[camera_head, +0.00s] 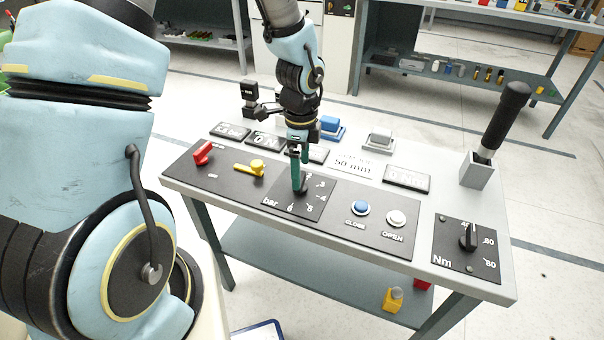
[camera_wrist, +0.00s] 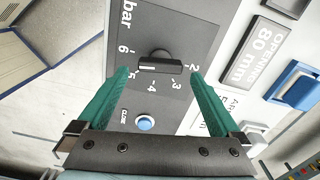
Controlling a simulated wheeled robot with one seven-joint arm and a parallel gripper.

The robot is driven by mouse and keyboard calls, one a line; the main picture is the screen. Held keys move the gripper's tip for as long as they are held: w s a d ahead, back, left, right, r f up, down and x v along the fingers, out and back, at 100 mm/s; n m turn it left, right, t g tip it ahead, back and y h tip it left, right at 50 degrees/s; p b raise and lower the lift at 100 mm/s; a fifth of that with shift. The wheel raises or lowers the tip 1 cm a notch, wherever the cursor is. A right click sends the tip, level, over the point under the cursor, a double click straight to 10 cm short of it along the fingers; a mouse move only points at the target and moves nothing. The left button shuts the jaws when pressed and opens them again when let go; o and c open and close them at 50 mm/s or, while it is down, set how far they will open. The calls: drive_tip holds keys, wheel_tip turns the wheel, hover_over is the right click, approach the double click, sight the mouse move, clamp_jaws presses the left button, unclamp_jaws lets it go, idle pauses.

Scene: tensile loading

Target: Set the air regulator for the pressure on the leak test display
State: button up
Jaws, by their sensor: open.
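The air regulator's black knob (camera_wrist: 160,62) sits on a dark panel marked "bar", with numbers from 2 to 6 around it. A white line on the knob lies on its left half in the wrist view, toward the side of 5 and 6. My gripper (camera_wrist: 159,75) is open, its green fingers apart, one on each side of the knob; I cannot tell whether they touch it. In the head view my gripper (camera_head: 298,188) points down over the regulator panel (camera_head: 318,205) and mostly hides the knob. Several small displays, such as one (camera_head: 230,131), stand behind; I cannot tell which is the leak test's.
Left of the regulator are a red handle (camera_head: 203,153) and a yellow handle (camera_head: 250,168). To the right are a blue button (camera_head: 360,208), a white button (camera_head: 396,217) and an Nm dial (camera_head: 469,237). A black-handled tool (camera_head: 506,115) stands upright in a holder at the right.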

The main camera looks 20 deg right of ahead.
drive_tip(key=shift+f, duration=1.4)
drive_tip(key=shift+c, duration=0.2)
drive_tip(key=c, duration=1.2)
